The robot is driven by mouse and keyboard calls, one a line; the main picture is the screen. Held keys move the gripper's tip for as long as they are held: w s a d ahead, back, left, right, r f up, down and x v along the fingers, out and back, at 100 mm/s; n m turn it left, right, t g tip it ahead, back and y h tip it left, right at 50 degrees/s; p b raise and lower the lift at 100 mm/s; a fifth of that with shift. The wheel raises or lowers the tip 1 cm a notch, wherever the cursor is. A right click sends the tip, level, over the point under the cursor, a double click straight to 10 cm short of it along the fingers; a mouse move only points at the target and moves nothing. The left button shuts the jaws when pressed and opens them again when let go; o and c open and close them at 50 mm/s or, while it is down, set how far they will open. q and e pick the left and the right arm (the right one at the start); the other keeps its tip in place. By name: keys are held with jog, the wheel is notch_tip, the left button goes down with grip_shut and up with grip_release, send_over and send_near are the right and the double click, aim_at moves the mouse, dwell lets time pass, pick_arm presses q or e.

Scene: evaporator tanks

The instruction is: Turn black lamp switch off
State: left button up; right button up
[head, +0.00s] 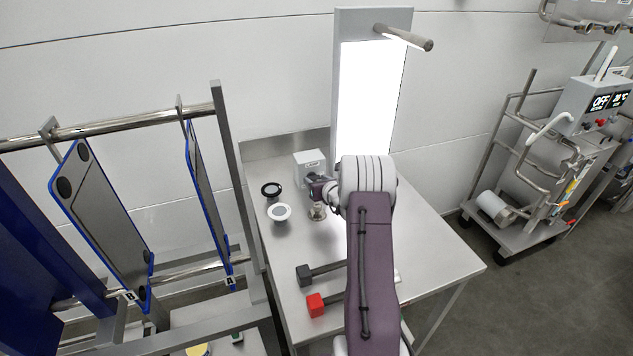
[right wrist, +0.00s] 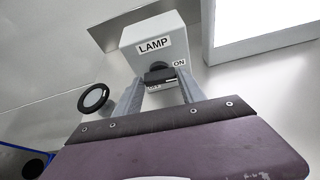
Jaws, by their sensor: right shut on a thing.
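The lamp box (head: 309,167) is a small grey box at the back of the steel table. In the right wrist view the lamp box (right wrist: 152,40) carries the labels "LAMP" and "ON", and a lower label partly hidden. The black lamp switch (right wrist: 159,75) is a knob on its front face. My right gripper (right wrist: 160,82) has its two fingers on either side of the switch, shut on it. In the head view my right gripper (head: 318,190) is at the box front, and the arm hides the switch. The lit white lamp panel (head: 368,95) stands behind. My left gripper is not in view.
A black-rimmed disc (head: 271,189) and a white-rimmed disc (head: 279,212) lie left of my gripper. A small metal piece (head: 317,212) stands just below it. A dark-headed hammer-like tool (head: 305,274) and a red-headed one (head: 316,305) lie nearer. A rack with hanging panels (head: 110,215) stands left.

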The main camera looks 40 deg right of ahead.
jog(key=m+y, duration=0.1)
jog(key=m, duration=0.1)
jog(key=shift+s+d+f+m+t+y+p, duration=0.1)
jog(key=shift+s+d+m+t+y+p, duration=0.05)
jog(key=shift+d+m+t+y+p, duration=0.25)
jog(key=m, duration=0.1)
jog(key=m+t+y, duration=0.1)
jog(key=shift+d+f+m, duration=0.1)
jog(key=shift+f+m, duration=0.1)
jog(key=shift+m, duration=0.1)
jog(key=m+y, duration=0.1)
jog(key=m+t+b, duration=0.1)
jog(key=m, duration=0.1)
jog(key=shift+s+d+f+y, duration=0.1)
jog(key=shift+d+f+y, duration=0.05)
jog(key=shift+f+y, duration=0.2)
jog(key=shift+m+t+y+b, duration=0.4)
jog(key=shift+m+t, duration=0.3)
jog(key=shift+m, duration=0.7)
jog(key=o, duration=1.4)
jog(key=shift+c, duration=0.2)
jog(key=shift+d, duration=0.1)
